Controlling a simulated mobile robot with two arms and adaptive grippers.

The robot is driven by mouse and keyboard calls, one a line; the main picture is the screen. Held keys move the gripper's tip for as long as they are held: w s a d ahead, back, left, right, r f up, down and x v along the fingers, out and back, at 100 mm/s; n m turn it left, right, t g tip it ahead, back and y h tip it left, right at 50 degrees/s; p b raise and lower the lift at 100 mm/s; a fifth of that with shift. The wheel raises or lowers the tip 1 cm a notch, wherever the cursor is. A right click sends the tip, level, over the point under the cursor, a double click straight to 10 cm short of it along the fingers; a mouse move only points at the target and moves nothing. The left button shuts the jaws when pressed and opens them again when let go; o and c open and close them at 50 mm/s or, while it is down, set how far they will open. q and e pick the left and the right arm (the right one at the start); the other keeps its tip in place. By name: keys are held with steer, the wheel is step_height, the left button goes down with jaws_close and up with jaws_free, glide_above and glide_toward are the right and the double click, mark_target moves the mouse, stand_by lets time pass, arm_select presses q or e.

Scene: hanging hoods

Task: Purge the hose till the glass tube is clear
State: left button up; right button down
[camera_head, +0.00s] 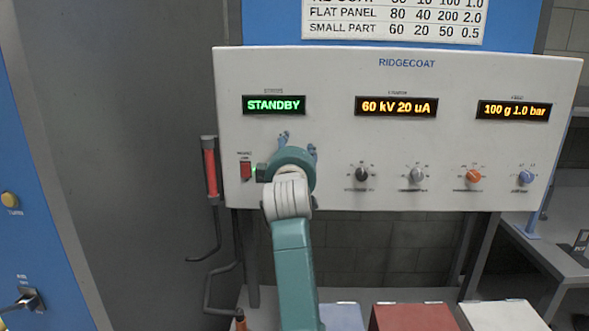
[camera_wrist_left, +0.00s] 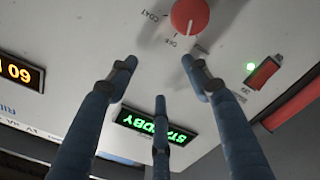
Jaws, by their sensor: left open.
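The glass tube (camera_head: 211,173), filled red, stands upright at the panel's left edge, and its red length also shows in the wrist view (camera_wrist_left: 292,113). A dark hose (camera_head: 207,250) hangs below it. My left gripper (camera_head: 298,144) is in front of the panel's lower left; its wrist hides part of the panel. In the wrist view its blue fingers (camera_wrist_left: 158,72) are spread and empty around a red round knob (camera_wrist_left: 190,16), whose labels include "COAT". A red rocker switch (camera_head: 246,170) sits left of the gripper, with a lit green lamp (camera_wrist_left: 250,66) beside it. My right gripper is out of view.
The white panel (camera_head: 330,75) reads "STANDBY" (camera_head: 274,105), "60 kV 20 uA" and "100 g 1.0 bar". Several small knobs (camera_head: 416,175) line its lower right. Blue, red (camera_head: 411,317) and white boxes stand below. A grey bench (camera_head: 565,230) is at the right.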

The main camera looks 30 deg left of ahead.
arm_select(q)
steer(key=shift+r, duration=1.4)
steer(key=shift+s+a+f, duration=0.1)
steer(key=shift+s+f, duration=0.1)
steer(key=s+d+f+m+h+p, duration=0.1)
steer(key=s+d+f+m+p, duration=0.45)
steer(key=s+f+m, duration=0.45)
steer(key=d+p+x, duration=0.1)
steer(key=p+x, duration=0.2)
steer(key=x, duration=0.8)
steer(key=shift+w+m+t, duration=0.3)
steer(key=shift+w+m, duration=0.1)
steer(key=shift+w, duration=0.05)
steer(key=shift+a, duration=0.15)
